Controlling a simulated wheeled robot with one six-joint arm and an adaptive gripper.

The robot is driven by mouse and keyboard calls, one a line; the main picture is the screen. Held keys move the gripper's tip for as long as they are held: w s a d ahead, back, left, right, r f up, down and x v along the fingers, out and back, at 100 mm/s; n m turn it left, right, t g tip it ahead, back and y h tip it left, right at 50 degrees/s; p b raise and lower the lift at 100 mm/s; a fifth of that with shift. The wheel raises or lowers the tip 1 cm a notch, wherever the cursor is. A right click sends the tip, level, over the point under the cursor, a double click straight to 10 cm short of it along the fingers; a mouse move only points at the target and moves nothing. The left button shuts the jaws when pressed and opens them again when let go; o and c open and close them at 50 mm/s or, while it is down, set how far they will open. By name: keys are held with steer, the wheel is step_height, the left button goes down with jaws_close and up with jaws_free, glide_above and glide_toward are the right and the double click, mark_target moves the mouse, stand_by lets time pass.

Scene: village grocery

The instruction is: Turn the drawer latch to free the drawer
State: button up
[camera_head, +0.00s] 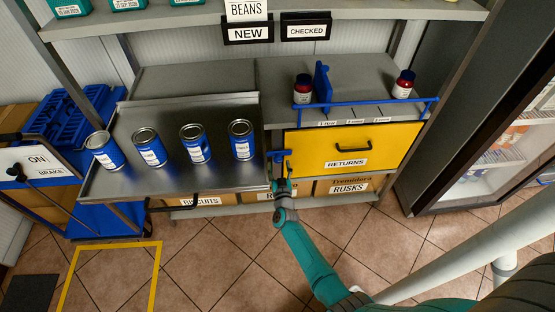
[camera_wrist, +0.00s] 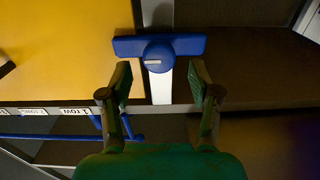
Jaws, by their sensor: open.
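The drawer latch (camera_head: 279,155) is a blue bar with a round hub at the left edge of the yellow drawer (camera_head: 310,142), labelled RETURNS. In the wrist view the latch (camera_wrist: 185,45) lies crosswise, one end over the yellow front (camera_wrist: 60,50) and the other over the dark side. A pale mark shows on its hub. The drawer looks shut, with a dark handle (camera_head: 354,149). My gripper (camera_wrist: 160,76) is open and empty, its fingertips either side of the hub's near side. I cannot tell whether they touch it. In the head view my gripper (camera_head: 281,183) is just below the latch.
A metal tray table (camera_head: 180,179) with several blue cans stands left of the drawer. Boxes (camera_head: 343,186) sit on the low shelf. A glass-door cabinet (camera_head: 490,150) stands right.

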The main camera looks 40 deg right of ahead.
mark_target(278, 161)
steer(key=shift+x, duration=1.95)
steer(key=c, duration=1.1)
